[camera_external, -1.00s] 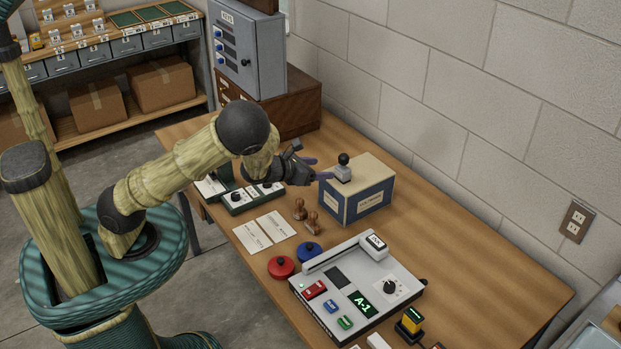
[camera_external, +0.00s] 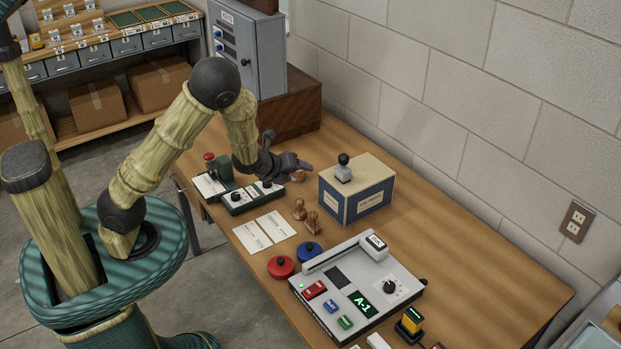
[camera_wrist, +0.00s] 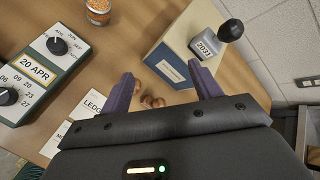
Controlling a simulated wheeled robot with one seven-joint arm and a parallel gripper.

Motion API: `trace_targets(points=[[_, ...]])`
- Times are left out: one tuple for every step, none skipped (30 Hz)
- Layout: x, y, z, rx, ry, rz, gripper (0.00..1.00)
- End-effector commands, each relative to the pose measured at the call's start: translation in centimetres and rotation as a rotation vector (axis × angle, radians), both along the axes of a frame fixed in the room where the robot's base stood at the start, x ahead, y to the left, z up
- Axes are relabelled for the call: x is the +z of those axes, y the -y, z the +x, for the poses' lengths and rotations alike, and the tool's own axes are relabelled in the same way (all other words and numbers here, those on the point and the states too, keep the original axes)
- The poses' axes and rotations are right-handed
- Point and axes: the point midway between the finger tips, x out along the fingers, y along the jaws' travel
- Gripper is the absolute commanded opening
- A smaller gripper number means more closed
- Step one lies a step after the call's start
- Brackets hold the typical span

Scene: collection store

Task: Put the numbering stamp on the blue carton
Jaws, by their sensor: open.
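The numbering stamp (camera_external: 343,172), a grey block with a black knob, stands upright on top of the blue carton (camera_external: 372,202), near the left end of its lid. In the wrist view the stamp (camera_wrist: 206,45) shows "2031" on its face, and the carton (camera_wrist: 184,38) lies beneath it. My gripper (camera_external: 304,166) is left of the carton, apart from it and from the stamp. In the wrist view its two purple fingers (camera_wrist: 161,78) are spread with nothing held between them.
A green date device (camera_external: 240,199) is at left. A grey console (camera_external: 345,273) and red (camera_external: 281,267) and blue (camera_external: 309,252) round pads are nearer. The table right of the carton is clear.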

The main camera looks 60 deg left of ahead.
Motion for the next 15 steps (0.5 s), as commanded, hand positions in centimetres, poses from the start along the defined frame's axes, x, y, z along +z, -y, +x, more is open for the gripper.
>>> trace_targets(points=[[0.1, -0.4, -0.8, 0.093, -0.02, -0.105, 0.63], [0.1, -0.5, -1.4, 0.153, -0.036, -0.168, 0.63], [0.1, -0.7, -2.2, 0.233, -0.055, -0.251, 0.63], [0.1, -0.7, -2.7, 0.294, -0.069, -0.313, 0.63], [0.2, -0.7, -3.3, 0.353, -0.082, -0.371, 0.63], [0.3, -0.8, -4.1, 0.434, -0.1, -0.447, 0.63], [0.4, -0.8, -4.7, 0.494, -0.112, -0.502, 0.63], [0.6, -0.7, -5.3, 0.554, -0.126, -0.556, 0.63], [0.8, -0.7, -6.2, 0.636, -0.142, -0.625, 0.63], [1.0, -0.6, -6.8, 0.697, -0.153, -0.675, 0.63], [1.2, -0.5, -7.4, 0.758, -0.164, -0.723, 0.63], [1.5, -0.4, -8.3, 0.839, -0.178, -0.784, 0.63], [1.8, -0.3, -8.9, 0.902, -0.187, -0.828, 0.63], [2.0, -0.2, -9.6, 0.964, -0.197, -0.87, 0.63], [2.4, -0.1, -10.5, 1.046, -0.207, -0.923, 0.63]])
